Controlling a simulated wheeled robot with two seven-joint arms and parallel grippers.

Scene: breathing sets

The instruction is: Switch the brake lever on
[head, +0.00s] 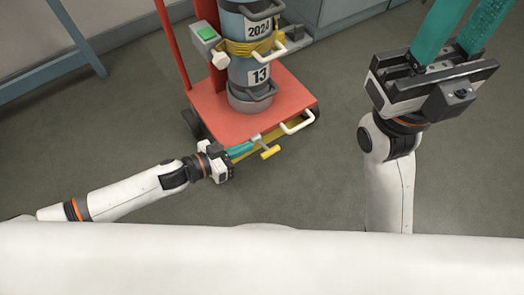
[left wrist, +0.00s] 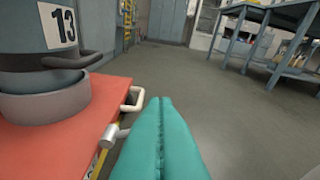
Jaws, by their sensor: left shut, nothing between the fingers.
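The brake lever (head: 270,152) has a yellow grip and a grey metal stub, and sits low at the front edge of the red cart (head: 225,119). My left gripper (head: 248,149) is shut and empty, with its teal fingertips close beside the lever on its left in the head view. I cannot tell whether they touch. In the left wrist view the shut fingers (left wrist: 160,110) point forward, and the lever's grey stub (left wrist: 113,135) shows just left of them; the grip is hidden there. My right gripper (head: 460,35) is open and empty at the upper right, away from the cart.
A grey-blue cylinder (head: 249,70) marked 13 stands on the cart, held by a yellow strap. A box with a green top (head: 206,34) is beside it. White handles (head: 298,123) stick out from the cart's side. The floor (head: 320,165) in front is clear. Blue benches stand farther away.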

